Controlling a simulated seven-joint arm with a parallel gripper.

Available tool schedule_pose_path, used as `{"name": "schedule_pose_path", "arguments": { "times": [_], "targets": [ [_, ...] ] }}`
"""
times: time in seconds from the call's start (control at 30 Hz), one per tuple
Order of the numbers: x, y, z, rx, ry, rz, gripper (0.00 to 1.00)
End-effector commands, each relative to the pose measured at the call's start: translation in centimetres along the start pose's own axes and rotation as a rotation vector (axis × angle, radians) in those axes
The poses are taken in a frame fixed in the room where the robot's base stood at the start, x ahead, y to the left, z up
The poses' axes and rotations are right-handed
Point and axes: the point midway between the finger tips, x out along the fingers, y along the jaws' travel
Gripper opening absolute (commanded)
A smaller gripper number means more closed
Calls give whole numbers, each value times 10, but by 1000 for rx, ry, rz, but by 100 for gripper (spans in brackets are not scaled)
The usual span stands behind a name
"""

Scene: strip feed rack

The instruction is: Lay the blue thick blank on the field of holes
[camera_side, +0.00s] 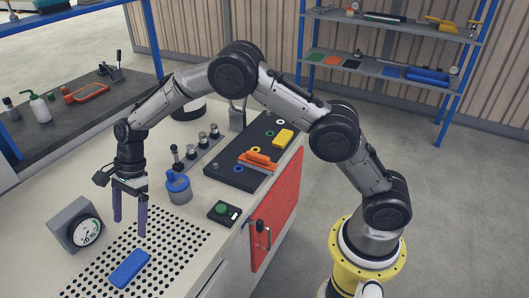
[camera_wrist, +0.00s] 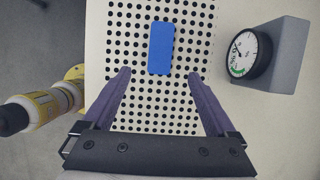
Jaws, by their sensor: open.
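The blue thick blank (camera_side: 130,268) lies flat on the field of holes (camera_side: 175,262), near its front left part in the side view. In the wrist view the blank (camera_wrist: 161,47) lies ahead of the fingertips, on the perforated field (camera_wrist: 118,55). My gripper (camera_side: 129,228) is open and empty, with its two purple fingers pointing down above the field, apart from the blank. In the wrist view my gripper (camera_wrist: 158,74) shows its fingers spread wide, with nothing between them.
A dial gauge (camera_side: 77,226) stands left of the field; it also shows in the wrist view (camera_wrist: 262,53). A blue jar (camera_side: 178,187), a green button box (camera_side: 223,212) and a dark rack (camera_side: 225,172) with orange and yellow pieces stand behind.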

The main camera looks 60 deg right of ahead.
Motion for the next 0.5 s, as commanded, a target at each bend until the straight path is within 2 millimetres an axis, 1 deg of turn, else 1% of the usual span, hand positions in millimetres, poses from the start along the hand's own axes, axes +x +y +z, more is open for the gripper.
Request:
{"name": "schedule_pose_path", "arguments": {
  "times": [0.07, 0.13, 0.17, 0.2, 0.23, 0.3, 0.37, 0.4, 0.47, 0.5],
  "targets": [
    [-21, 3, 1, -48, 6, -21, 92],
    [-48, 11, 0, -125, 21, -43, 92],
    [-62, 16, -1, -165, 29, -54, 92],
    [-82, 25, -3, -225, 44, -70, 92],
    [-97, 32, -5, -274, 55, -81, 92],
    [-130, 52, -10, -389, 88, -106, 92],
    [-156, 70, -15, -487, 118, -123, 92],
    [-172, 84, -18, -553, 141, -135, 92],
    [-195, 104, -24, -647, 177, -151, 92],
    [-208, 120, -28, -710, 201, -158, 92]
  ]
}}
